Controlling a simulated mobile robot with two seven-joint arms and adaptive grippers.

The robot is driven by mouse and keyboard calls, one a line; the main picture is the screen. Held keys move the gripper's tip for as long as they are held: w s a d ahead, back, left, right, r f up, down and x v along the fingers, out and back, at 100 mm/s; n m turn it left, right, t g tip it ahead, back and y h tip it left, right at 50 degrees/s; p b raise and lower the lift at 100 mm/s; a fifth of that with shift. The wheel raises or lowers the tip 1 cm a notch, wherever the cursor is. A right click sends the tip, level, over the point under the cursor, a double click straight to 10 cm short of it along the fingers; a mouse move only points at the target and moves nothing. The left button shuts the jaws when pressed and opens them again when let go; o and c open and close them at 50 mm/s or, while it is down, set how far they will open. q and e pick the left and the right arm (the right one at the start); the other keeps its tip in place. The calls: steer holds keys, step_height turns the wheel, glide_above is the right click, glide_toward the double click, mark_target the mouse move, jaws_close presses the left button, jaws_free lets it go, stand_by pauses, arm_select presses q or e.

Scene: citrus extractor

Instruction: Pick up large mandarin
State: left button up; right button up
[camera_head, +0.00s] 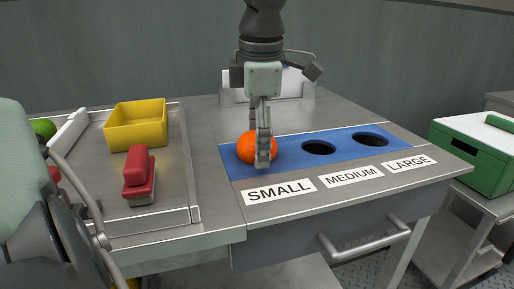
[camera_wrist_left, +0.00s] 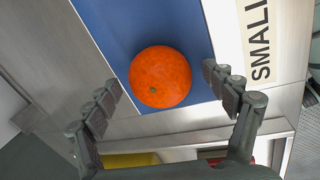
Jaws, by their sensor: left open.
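A large orange mandarin (camera_head: 246,148) sits on the blue sizing strip (camera_head: 345,153), at its left end behind the SMALL label (camera_head: 279,191). In the left wrist view the mandarin (camera_wrist_left: 160,77) lies between the two spread fingers, with its small stem spot showing. My left gripper (camera_head: 262,148) points straight down over the mandarin and is open. One finger stands in front of the fruit and hides part of its right side; the far finger is mostly hidden. In the left wrist view, gaps show between the left gripper's fingers (camera_wrist_left: 163,80) and the fruit. My right gripper is not in view.
Two open holes (camera_head: 318,147) (camera_head: 370,139) lie to the right, behind MEDIUM and LARGE labels. A yellow bin (camera_head: 136,126) and a red-handled brush (camera_head: 139,177) sit in the tray at left. A green-and-white box (camera_head: 480,145) stands at right. A drawer handle (camera_head: 365,240) juts out in front.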

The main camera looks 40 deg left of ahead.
arm_select(q)
steer(key=c, duration=1.5)
steer(key=shift+w, duration=0.1)
